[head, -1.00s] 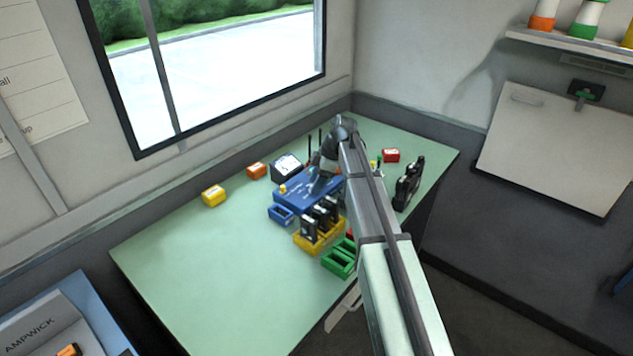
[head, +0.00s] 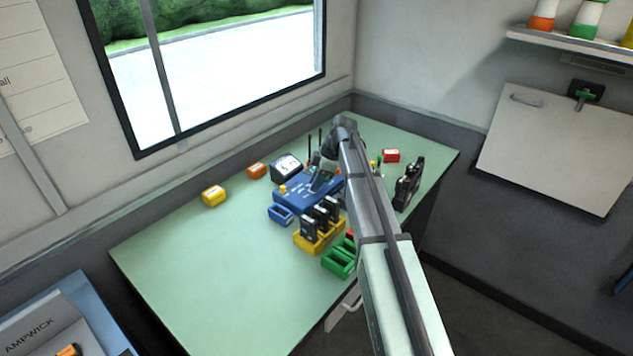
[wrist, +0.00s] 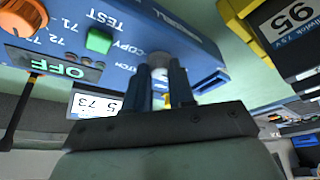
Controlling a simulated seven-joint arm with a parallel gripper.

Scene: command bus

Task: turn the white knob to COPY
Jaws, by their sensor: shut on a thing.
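The blue radio unit (head: 296,201) stands on the green table in the head view, partly hidden by my arm. In the wrist view its blue front panel (wrist: 190,35) fills the top, with the printed words COPY and TEST. The white knob (wrist: 160,61) sits on this panel, right of the COPY lettering. My gripper (wrist: 163,76) is shut on the knob, one dark finger on each side of it. The fingers hide most of the knob, and I cannot tell where its pointer stands. In the head view my gripper (head: 318,184) is at the unit's top right.
An orange knob (wrist: 22,16) and a green button (wrist: 98,40) are on the same panel. A yellow rack (head: 307,246) with several black devices and green trays (head: 338,262) stand in front. A black meter (head: 286,168) stands behind.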

